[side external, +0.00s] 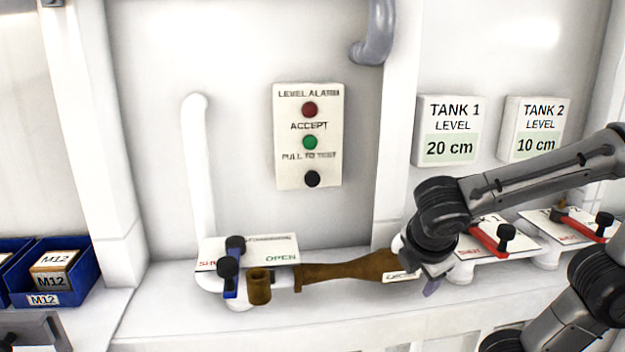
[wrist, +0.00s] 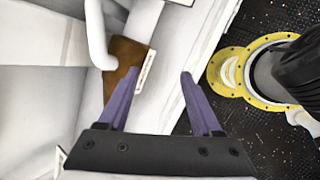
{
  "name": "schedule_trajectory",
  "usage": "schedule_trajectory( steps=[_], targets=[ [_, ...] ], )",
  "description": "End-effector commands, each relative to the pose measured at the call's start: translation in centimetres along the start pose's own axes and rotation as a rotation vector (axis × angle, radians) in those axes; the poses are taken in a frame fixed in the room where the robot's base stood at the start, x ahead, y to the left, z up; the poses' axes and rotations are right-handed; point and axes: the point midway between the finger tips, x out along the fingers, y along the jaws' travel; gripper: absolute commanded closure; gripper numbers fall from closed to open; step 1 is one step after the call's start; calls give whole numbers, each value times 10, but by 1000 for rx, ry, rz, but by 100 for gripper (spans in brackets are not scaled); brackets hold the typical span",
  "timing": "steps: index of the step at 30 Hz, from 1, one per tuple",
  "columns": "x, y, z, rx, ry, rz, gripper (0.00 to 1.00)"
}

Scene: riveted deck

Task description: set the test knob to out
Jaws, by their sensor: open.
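The test knob (side external: 312,179) is a round black knob at the bottom of a white level alarm panel (side external: 280,130) on the wall. The label above it reads "PULL TO TEST". How far it stands out from the panel cannot be told. The panel also has a red lamp (side external: 309,109) and a green button (side external: 310,142). My gripper (side external: 432,287) is low, to the right of and below the panel, well apart from the knob. In the wrist view its two purple fingers (wrist: 158,75) are spread with nothing held between them. The knob does not show in the wrist view.
A brown pipe (side external: 345,270) runs along the ledge beside my gripper. A valve with a blue handle (side external: 231,284) stands left, and red-handled valves (side external: 487,238) stand right. Tank level displays (side external: 450,130) hang on the wall. Blue bins (side external: 70,283) are far left. Wall around the panel is clear.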

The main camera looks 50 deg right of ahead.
Motion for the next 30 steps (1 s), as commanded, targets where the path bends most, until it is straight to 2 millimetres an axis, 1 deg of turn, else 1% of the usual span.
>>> schedule_trajectory(
  steps=[1,2,3,5,6,8,9,12,15,16,18,21,26,30],
  targets=[
    [-4,13,-4,-143,-67,62,34],
    [-7,22,-6,-225,-111,103,34],
    [-13,34,-10,-332,-171,163,34],
    [-27,53,-19,-492,-266,261,34],
    [-38,66,-29,-596,-333,334,34],
    [-58,82,-45,-730,-431,443,34],
    [-72,90,-56,-802,-491,511,34],
    [-105,101,-82,-931,-616,656,34],
    [-128,104,-100,-997,-696,752,34],
    [-133,104,-103,-1009,-711,770,34],
    [-139,105,-107,-1022,-733,797,34],
    [-139,109,-108,-1026,-741,804,34],
    [-129,125,-103,-1022,-741,799,34],
    [-117,143,-100,-1021,-741,796,34]
  ],
)
